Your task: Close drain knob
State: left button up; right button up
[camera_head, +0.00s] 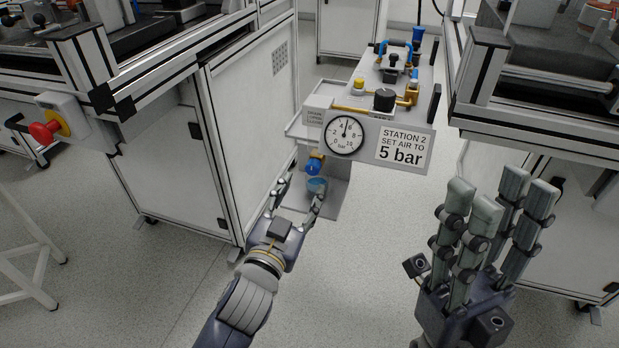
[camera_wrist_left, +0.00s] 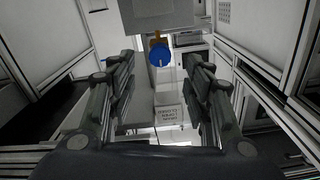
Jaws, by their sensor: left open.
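The drain knob (camera_head: 313,166) is a blue knob below a brass fitting, low on the front of the air station (camera_head: 434,120). In the left wrist view the blue knob (camera_wrist_left: 160,55) shows ahead, between the finger lines and beyond the fingertips. My left gripper (camera_head: 303,183) is open and empty, pointing at the knob from the front; I see no contact. My right gripper (camera_head: 502,192) is open and empty, fingers up, well right of the station.
The gauge (camera_head: 345,135) reads about 5 bar, beside a "Station 2, set air to 5 bar" sign (camera_head: 404,149). A white cabinet (camera_head: 255,110) is close on the left; a workbench (camera_head: 560,90) stands at right. Floor between is clear.

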aim_at(312, 171)
pick_arm(q)
jog(key=b+x, duration=0.1)
jog(key=x, duration=0.5)
jog(key=shift+w+b, duration=0.2)
jog(key=shift+b, duration=0.1)
jog(key=c, duration=1.1)
